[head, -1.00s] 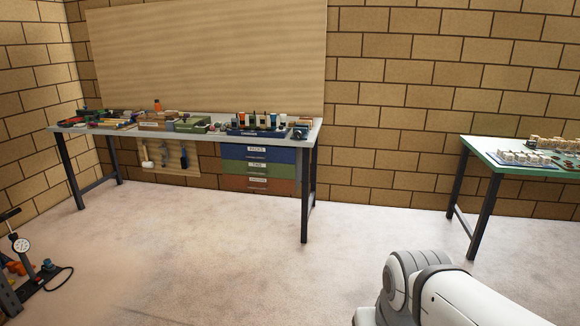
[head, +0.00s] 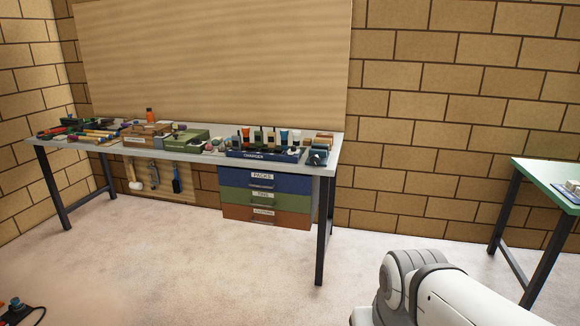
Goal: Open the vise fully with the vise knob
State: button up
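A small blue-grey device (head: 317,155) sits at the right front corner of the workbench (head: 328,170). It looks like the vise, but it is too small to be sure. I cannot make out its knob or how far its jaws are apart. A white and grey part of my arm shows at the lower right. My gripper is out of view.
The bench holds a blue charger rack (head: 262,155), a green box (head: 187,140), a wooden box (head: 147,130) and hand tools. Drawers (head: 265,183) hang below. A green-topped table (head: 548,180) stands at right. Floor before the bench is clear.

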aim_at(314, 160)
jog(key=z, duration=0.1)
jog(key=i, duration=0.65)
jog(key=z, duration=0.5)
jog(key=i, duration=2.25)
jog(key=u, duration=0.3)
